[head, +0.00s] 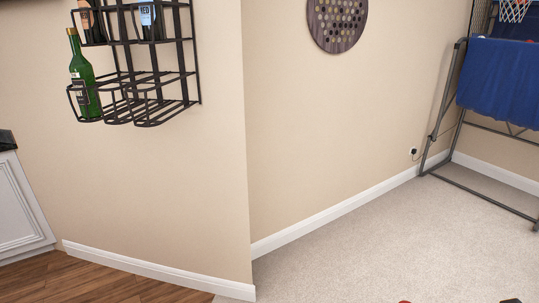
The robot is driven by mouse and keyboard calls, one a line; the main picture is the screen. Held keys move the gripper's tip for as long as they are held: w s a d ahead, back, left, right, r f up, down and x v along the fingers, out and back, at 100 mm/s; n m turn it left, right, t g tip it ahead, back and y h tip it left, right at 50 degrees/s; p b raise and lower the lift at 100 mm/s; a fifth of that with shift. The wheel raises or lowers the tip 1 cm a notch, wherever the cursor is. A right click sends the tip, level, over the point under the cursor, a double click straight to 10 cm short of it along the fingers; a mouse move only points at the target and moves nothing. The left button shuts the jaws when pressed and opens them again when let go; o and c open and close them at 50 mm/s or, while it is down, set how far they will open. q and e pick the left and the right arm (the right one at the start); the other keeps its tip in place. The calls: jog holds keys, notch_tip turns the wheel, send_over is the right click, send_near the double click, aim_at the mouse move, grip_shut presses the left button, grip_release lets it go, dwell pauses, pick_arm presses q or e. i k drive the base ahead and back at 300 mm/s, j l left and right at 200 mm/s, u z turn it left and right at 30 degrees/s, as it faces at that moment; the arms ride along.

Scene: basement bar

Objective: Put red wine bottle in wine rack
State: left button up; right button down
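A black wire wine rack (191,85) is fixed to the beige wall at the upper left; its top is cut off by the picture edge. The other lower slots look empty. A dark bottle with an orange label (91,22) and one with a blue label (149,20) sit in the row above, partly cut off. I cannot tell which bottle is the red wine. Neither of my grippers can be made out.
A white cabinet (18,210) with a dark top stands at the left edge. A wall corner juts out right of the rack. A basketball game frame (446,105) with blue cloth (500,80) stands at the right. Carpet (400,240) is mostly clear; small red and dark shapes touch the bottom edge.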

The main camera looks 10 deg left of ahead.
aim_at(150, 120)
jog(key=i+j+z, duration=0.15)
jog(key=i+z, duration=0.2)
jog(key=i, duration=0.35)
jog(key=i+j+z, duration=0.25)
jog(key=i+j, duration=0.15)
jog(key=j, duration=0.25)
jog(key=i+j+z, duration=0.1)
jog(key=j, duration=0.25)
jog(key=j+z, duration=0.2)
jog(key=j, duration=0.35)
jog(key=i+j+z, duration=0.15)
jog(key=j, duration=0.4)
jog(key=k+j+z, duration=0.1)
jog(key=j, duration=0.3)
jog(key=k+j+z, duration=0.15)
jog(key=j, duration=0.25)
jog(key=k+j+z, duration=0.1)
jog(key=j, duration=0.25)
jog(key=k+j+z, duration=0.15)
jog(key=j, duration=0.25)
